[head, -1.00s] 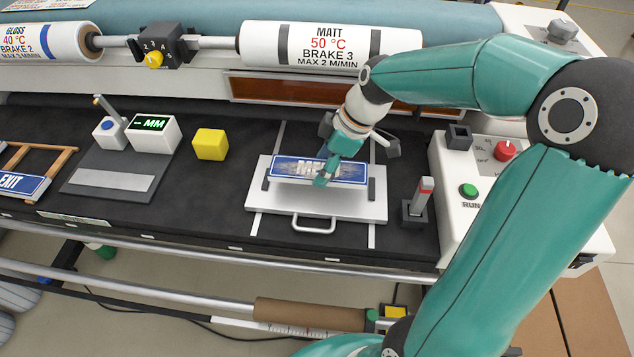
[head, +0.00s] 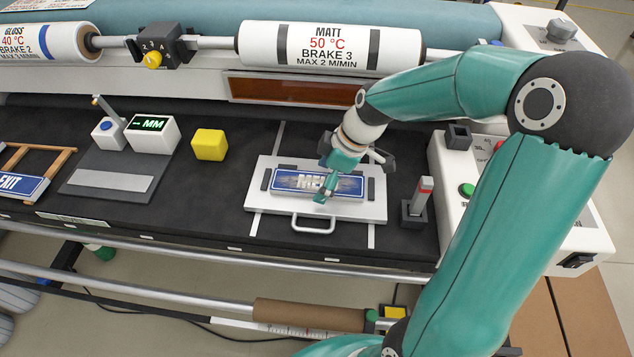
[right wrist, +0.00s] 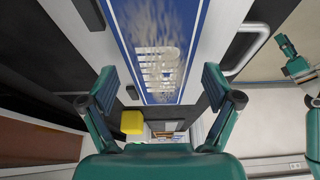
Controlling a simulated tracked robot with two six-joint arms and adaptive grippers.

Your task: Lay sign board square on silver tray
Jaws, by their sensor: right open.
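The sign board (head: 290,182) is blue with a white border and smudged white lettering. It lies on the silver tray (head: 275,218) between two dark side blocks, its long edges about parallel to the tray's front edge. My right gripper (head: 326,188) is just above the board's middle and hides part of its lettering. In the right wrist view, the fingers of my right gripper (right wrist: 160,88) are spread wide, with the board (right wrist: 190,35) beyond them and nothing held. A teal part, seemingly of my left arm, shows small at that view's right edge; its jaws cannot be read.
A yellow block (head: 209,145) and a white MM display box (head: 152,133) stand left of the tray. The tray's handle (head: 312,228) faces the front. Rollers run behind.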

